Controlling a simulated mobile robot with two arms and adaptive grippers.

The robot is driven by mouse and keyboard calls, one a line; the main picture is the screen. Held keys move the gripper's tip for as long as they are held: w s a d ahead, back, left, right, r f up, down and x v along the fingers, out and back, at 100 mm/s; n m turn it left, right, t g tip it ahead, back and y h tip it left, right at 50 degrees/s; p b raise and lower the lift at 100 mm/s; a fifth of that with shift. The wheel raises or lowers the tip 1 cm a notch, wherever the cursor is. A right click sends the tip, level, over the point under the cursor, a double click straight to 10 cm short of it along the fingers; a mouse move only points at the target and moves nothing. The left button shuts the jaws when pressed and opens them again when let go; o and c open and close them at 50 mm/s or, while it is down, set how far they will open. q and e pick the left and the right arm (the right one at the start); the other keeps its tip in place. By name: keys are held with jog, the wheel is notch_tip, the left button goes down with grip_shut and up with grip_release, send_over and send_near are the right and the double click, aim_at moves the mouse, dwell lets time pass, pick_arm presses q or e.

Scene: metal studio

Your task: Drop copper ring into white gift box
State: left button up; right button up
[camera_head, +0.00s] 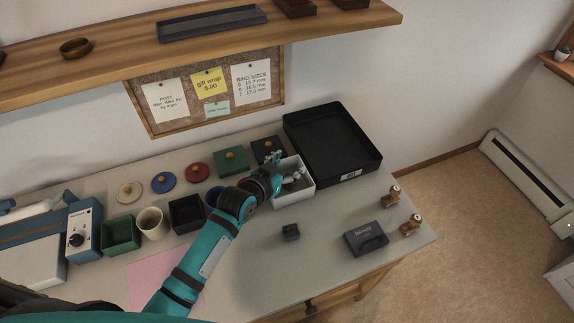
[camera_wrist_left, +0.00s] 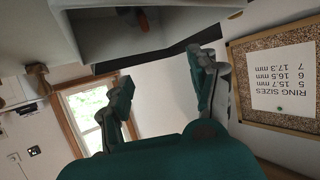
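The open white gift box (camera_head: 293,198) stands near the back of the counter, left of a large black tray. My left gripper (camera_head: 286,166) is over this box, and its fingers are apart. In the left wrist view the two fingers (camera_wrist_left: 160,82) are spread with nothing between them. A pale box wall (camera_wrist_left: 172,34) fills the top of that view. A small orange-brown piece (camera_wrist_left: 143,20) shows inside it; it may be the copper ring, but too little of it shows to tell. My right gripper is in neither view.
The black tray (camera_head: 356,177) is close to the right of the box. A shelf (camera_head: 110,50) overhangs the back.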

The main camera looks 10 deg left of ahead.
pick_arm(q)
jog(key=shift+s, duration=0.1)
jog(key=v, duration=1.2)
dwell(0.4)
